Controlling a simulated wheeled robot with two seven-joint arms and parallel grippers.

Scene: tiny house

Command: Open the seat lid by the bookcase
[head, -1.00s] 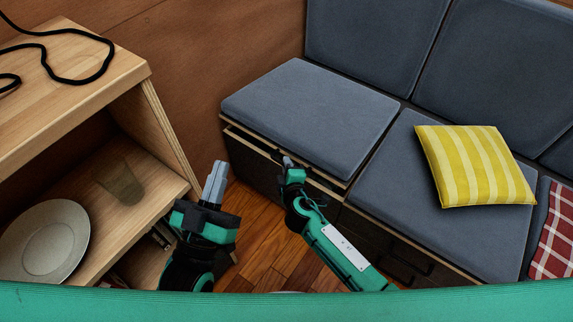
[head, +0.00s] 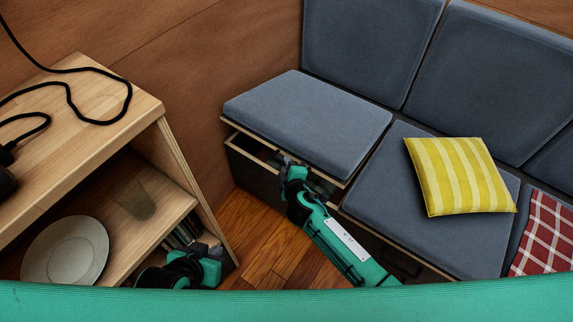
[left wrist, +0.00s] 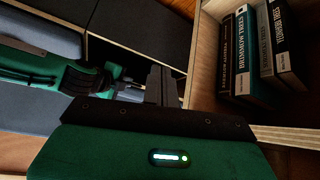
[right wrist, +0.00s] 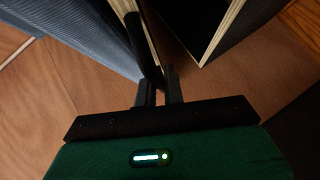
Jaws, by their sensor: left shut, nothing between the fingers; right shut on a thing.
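The seat lid (head: 336,171) under the grey-blue cushion (head: 310,120) by the bookcase (head: 175,165) is raised a little. A dark gap shows between it and the seat box (head: 250,172). My right gripper (head: 288,163) is at the lid's front edge. In the right wrist view its fingers (right wrist: 158,90) are shut on a dark bar-like handle (right wrist: 140,45), beside the lid's pale edge. My left gripper (left wrist: 160,85) is shut and empty in the left wrist view. In the head view it is low by the bookcase, its fingertips hard to make out.
The bookcase holds a plate (head: 66,250), a cup (head: 135,198) and books (left wrist: 262,55); a black cable (head: 72,95) lies on top. A yellow striped pillow (head: 460,175) rests on the neighbouring seat. A strip of wooden floor (head: 255,240) is clear.

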